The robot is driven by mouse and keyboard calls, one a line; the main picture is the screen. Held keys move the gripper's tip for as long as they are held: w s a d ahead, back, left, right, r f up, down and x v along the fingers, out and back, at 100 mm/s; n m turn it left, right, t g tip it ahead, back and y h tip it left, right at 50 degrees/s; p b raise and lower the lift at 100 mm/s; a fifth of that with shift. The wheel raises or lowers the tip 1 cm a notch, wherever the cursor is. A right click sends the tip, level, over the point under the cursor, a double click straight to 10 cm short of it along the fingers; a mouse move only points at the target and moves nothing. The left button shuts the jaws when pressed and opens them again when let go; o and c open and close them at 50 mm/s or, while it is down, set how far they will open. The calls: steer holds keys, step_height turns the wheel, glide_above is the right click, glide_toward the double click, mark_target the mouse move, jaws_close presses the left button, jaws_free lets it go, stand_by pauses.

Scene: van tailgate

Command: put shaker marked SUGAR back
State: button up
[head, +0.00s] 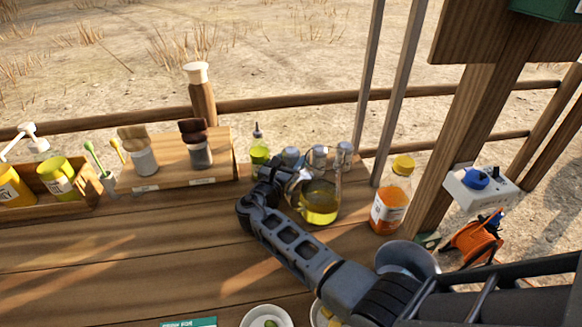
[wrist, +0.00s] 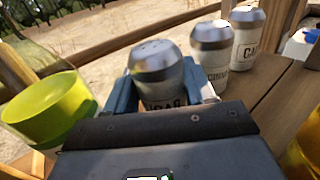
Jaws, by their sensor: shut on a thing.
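My gripper (head: 281,170) is shut on a shaker with a metal cap (wrist: 157,62). Its label is partly covered and shows letters like "GAR". In the wrist view the fingers (wrist: 160,98) stand on either side of its body. In the head view the cap of the held shaker (head: 291,156) shows just beyond my gripper. The shaker looks upright, at the left end of a row with two similar shakers. Its base is hidden, so I cannot tell whether it touches the surface below.
The middle shaker (wrist: 211,55) and the right shaker (wrist: 247,38) stand close on the right. A yellow-green bottle (wrist: 45,105) is close on the left. A jug of yellow liquid (head: 319,203) stands beside my arm. An orange-labelled bottle (head: 390,195) is further right. The front left counter is clear.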

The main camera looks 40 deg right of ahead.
steer(key=shift+f, duration=0.1)
steer(key=shift+f, duration=0.1)
steer(key=o, duration=0.7)
steer(key=shift+o, duration=1.1)
steer(key=shift+r, duration=0.2)
steer(key=p+v, duration=0.3)
steer(key=v, duration=0.9)
